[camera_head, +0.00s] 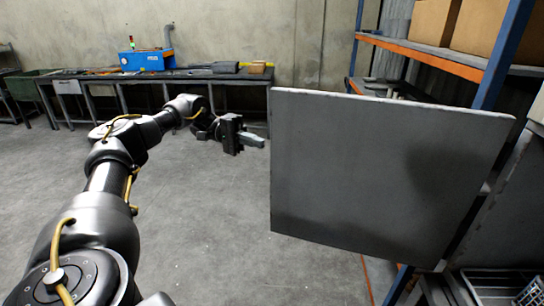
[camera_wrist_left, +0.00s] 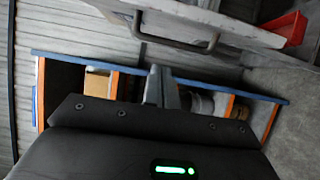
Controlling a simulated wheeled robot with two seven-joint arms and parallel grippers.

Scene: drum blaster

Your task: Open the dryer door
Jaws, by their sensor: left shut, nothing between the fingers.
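The dryer door (camera_head: 385,175) is a flat grey panel standing swung out from the machine (camera_head: 503,205) at the right edge of the head view. Its worn upper edge and plain face show there, with no handle on that side. In the left wrist view the door (camera_wrist_left: 235,28) crosses the top, with a dark bar handle (camera_wrist_left: 180,43) on it. My left gripper (camera_head: 254,140) is beside the door's left edge, its fingers pointing toward it. The fingers (camera_wrist_left: 161,88) are together and empty, apart from the handle. My right gripper is out of view.
A blue and orange shelf rack (camera_head: 435,55) with cardboard boxes (camera_head: 495,28) stands behind the door. The grey floor (camera_head: 215,225) left of the door is clear.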

